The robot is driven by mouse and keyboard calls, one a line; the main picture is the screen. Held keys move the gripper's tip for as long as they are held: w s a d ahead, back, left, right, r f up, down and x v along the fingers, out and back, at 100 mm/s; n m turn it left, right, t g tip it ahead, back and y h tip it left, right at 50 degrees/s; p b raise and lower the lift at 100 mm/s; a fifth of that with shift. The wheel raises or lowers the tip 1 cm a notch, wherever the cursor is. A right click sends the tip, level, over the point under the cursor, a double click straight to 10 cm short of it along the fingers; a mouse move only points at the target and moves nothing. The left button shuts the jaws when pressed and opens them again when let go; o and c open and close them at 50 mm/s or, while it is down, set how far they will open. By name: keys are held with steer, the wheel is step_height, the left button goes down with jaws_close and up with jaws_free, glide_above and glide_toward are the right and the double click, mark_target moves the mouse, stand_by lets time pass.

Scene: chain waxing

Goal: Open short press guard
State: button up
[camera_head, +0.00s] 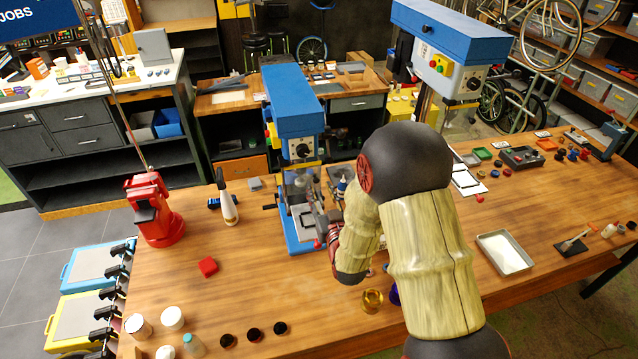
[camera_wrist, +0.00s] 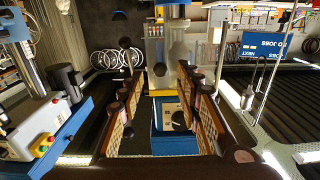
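The short press (camera_head: 290,100) is the blue-headed drill press in the middle of the near bench, with a dial on its front face. Its guard looks like the greyish see-through piece (camera_head: 297,183) below the head; its outline is unclear, and I cannot tell whether it is open. My gripper (camera_head: 325,230) is at the right front of this press, partly hidden behind my arm. In the wrist view, which is upside down, my gripper (camera_wrist: 160,112) has its two fingers well apart with nothing visibly held. The short press's blue head (camera_wrist: 172,140) shows between and beyond them.
A taller blue press (camera_head: 450,40) stands to the right; it also shows in the wrist view (camera_wrist: 70,130). A metal tray (camera_head: 504,253) lies right.

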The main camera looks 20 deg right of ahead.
mark_target(303, 178)
steer(key=shift+w, duration=1.3)
steer(key=shift+c, duration=0.7)
steer(key=c, duration=0.7)
jaws_close()
